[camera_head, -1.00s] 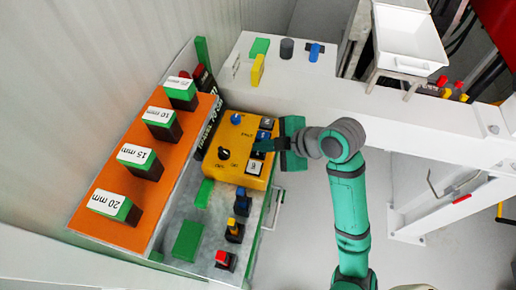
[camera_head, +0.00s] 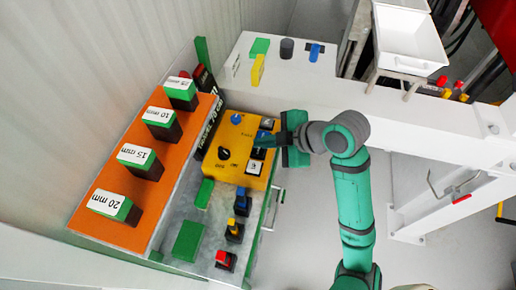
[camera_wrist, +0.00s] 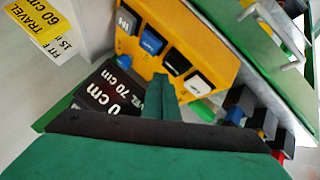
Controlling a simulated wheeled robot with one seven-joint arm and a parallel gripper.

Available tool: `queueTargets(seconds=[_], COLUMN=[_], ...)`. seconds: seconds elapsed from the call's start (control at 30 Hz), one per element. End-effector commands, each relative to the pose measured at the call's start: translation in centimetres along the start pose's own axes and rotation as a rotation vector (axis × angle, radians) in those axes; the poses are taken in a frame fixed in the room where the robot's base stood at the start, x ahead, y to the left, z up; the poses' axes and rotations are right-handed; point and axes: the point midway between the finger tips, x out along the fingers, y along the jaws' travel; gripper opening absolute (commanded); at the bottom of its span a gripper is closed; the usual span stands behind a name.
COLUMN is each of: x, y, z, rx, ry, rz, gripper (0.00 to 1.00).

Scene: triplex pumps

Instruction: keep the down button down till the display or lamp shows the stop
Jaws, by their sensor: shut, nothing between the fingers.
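The yellow control box (camera_head: 236,128) stands on the bench with a black knob (camera_head: 224,154) and a column of buttons along its right side. My gripper (camera_head: 262,142) is shut and empty, its tip over this column and hiding part of it. Whether it touches a button cannot be told. In the wrist view the buttons show as a white-capped one (camera_wrist: 125,20), a blue one (camera_wrist: 152,40), a black one (camera_wrist: 176,61) and another white one (camera_wrist: 199,84). Their labels are too small to tell which is down. A black panel reading "70 cm" (camera_wrist: 112,88) lies beside the box.
An orange rack (camera_head: 100,222) with several labelled green-topped blocks stands left. Red (camera_head: 225,259), yellow (camera_head: 233,230) and blue (camera_head: 242,201) switches sit in front of the box. A white beam (camera_head: 330,95) runs behind my arm. No lit lamp is clear.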

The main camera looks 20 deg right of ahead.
Motion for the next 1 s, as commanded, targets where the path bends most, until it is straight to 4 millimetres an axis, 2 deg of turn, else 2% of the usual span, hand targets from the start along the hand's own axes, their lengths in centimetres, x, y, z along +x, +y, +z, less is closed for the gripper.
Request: queueTargets(seconds=[0.6, 1.0], x=[-3.3, -3.4], y=[2.4, 2.5], z=[-2.4, -2.5], rx=[-0.001, 0.000], ry=[-0.002, 0.000], rz=[0.000, 0.000], gripper=[0.00, 0.00])
